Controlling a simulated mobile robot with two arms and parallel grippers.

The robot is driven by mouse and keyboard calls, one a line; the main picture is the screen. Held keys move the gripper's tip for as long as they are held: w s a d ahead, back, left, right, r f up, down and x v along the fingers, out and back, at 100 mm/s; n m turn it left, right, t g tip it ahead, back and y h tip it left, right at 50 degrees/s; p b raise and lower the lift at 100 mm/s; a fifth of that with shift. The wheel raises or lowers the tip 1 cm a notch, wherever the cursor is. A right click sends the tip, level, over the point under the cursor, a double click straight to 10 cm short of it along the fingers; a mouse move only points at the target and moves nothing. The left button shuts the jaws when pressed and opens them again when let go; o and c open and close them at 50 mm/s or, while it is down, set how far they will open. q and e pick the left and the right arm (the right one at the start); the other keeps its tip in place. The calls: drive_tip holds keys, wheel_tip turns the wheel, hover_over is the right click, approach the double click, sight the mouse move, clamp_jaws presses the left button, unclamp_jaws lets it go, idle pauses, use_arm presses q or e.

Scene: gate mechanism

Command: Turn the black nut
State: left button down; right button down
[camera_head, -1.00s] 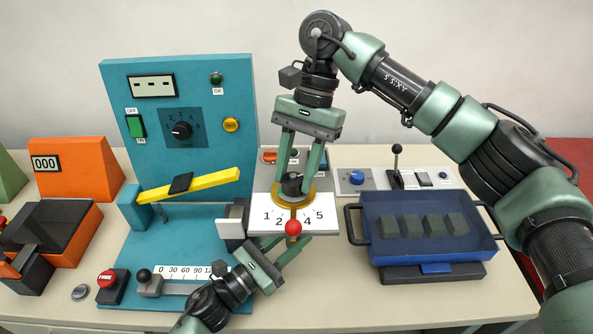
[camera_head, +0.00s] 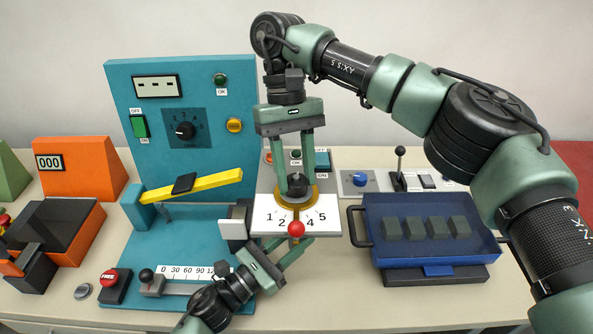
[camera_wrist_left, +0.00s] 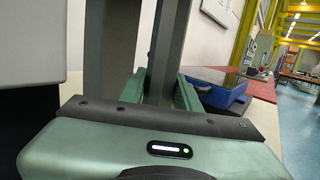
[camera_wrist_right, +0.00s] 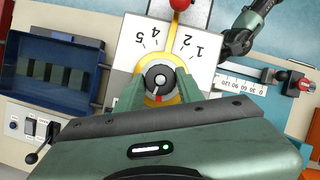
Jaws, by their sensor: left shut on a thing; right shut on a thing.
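The black nut (camera_head: 296,183) sits on a round gold base above the white number plate (camera_head: 268,226). My right gripper (camera_head: 296,190) reaches down from above and is shut on the nut. In the right wrist view the nut (camera_wrist_right: 158,78) shows a red mark and lies between the two green fingers. The gold pointer ends in a red ball (camera_head: 296,229), between 2 and 4. My left gripper (camera_head: 289,249) is low, just below the plate. In the left wrist view a grey upright post (camera_wrist_left: 164,50) stands between its fingers, and it is shut on that.
A teal panel (camera_head: 180,90) with a yellow bar (camera_head: 205,184) stands to the left. A blue tray (camera_head: 375,200) with several dark blocks is to the right. A black-knobbed lever (camera_head: 399,160) stands behind it. Bare table shows at the front right.

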sight(296, 176)
drive_tip(key=shift+n+h, duration=0.3)
drive_tip(key=shift+n, duration=0.3)
drive_tip(key=c, duration=0.9)
unclamp_jaws()
wheel_tip(296, 176, up, 10)
drive_tip(key=shift+r, duration=0.1)
